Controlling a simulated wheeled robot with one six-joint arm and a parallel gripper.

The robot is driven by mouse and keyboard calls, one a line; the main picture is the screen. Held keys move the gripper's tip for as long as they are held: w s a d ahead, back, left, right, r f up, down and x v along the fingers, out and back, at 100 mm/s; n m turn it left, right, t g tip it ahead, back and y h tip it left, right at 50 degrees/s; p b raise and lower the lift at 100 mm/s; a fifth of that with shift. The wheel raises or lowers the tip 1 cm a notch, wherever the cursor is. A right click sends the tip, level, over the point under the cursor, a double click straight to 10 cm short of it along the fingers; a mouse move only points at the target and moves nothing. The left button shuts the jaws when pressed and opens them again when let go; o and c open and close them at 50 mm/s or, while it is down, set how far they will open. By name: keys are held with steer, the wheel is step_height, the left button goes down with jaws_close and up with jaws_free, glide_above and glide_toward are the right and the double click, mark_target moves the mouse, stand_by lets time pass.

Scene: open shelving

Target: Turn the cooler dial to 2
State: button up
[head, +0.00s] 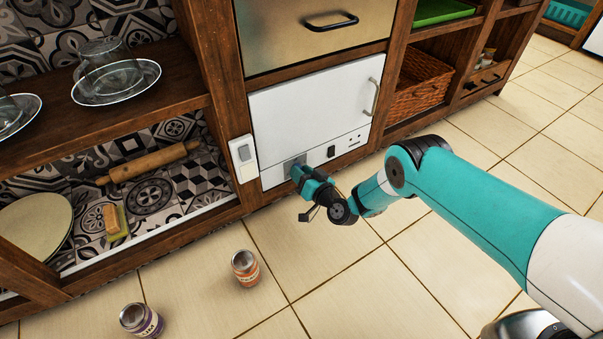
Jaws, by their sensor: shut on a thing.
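The cooler is a white box (310,110) with a metal handle (374,97), set in the wooden shelving under a metal drawer. My gripper (297,168) is at the lower left of the cooler's front panel, shut on the cooler dial, which it mostly hides. A grey patch shows around the gripper's tip at the panel. The dial's marks and its setting cannot be read from here. A small black switch (331,152) and some dark sockets (354,139) are on the panel to the right of my gripper.
A white wall switch (243,158) is on the post left of the cooler. Two cans, one orange (245,268) and one purple (142,320), stand on the tiled floor. A rolling pin (150,163) and glassware on a plate (117,82) are on the left shelves. A wicker basket (416,86) is at right.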

steer(key=shift+f+m, duration=0.1)
steer(key=shift+m, duration=0.7)
steer(key=o, duration=0.9)
steer(key=shift+o, duration=0.2)
steer(key=p+v, duration=1.4)
steer(key=v, duration=0.3)
steer(key=shift+d, duration=0.15)
steer(key=shift+s+f, duration=0.1)
